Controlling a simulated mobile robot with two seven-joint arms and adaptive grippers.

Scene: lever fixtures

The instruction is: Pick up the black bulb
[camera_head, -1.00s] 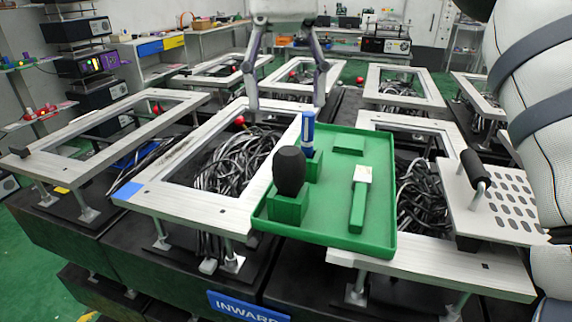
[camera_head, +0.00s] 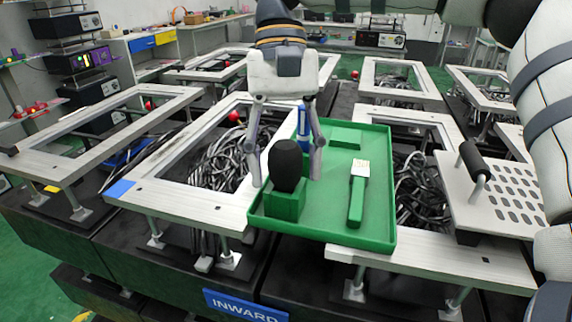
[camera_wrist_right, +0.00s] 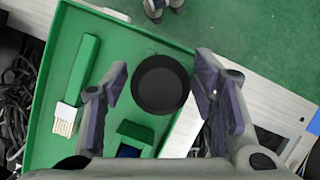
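The black bulb (camera_head: 285,163) stands upright in a green holder block (camera_head: 284,203) at the left front corner of the green tray (camera_head: 340,232). In the right wrist view the bulb (camera_wrist_right: 160,84) shows from above as a dark round shape between the fingers. My right gripper (camera_head: 285,180) is open, with one finger on each side of the bulb in the head view. Gaps show between the fingers and the bulb in the wrist view (camera_wrist_right: 162,88). My left gripper is not in view.
A blue pen-like item (camera_head: 304,122) stands behind the bulb, partly hidden by my gripper. A green-handled brush (camera_head: 357,192) lies in the tray. Metal frames with black cables surround the tray. A perforated plate with a black handle (camera_head: 474,158) is at right.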

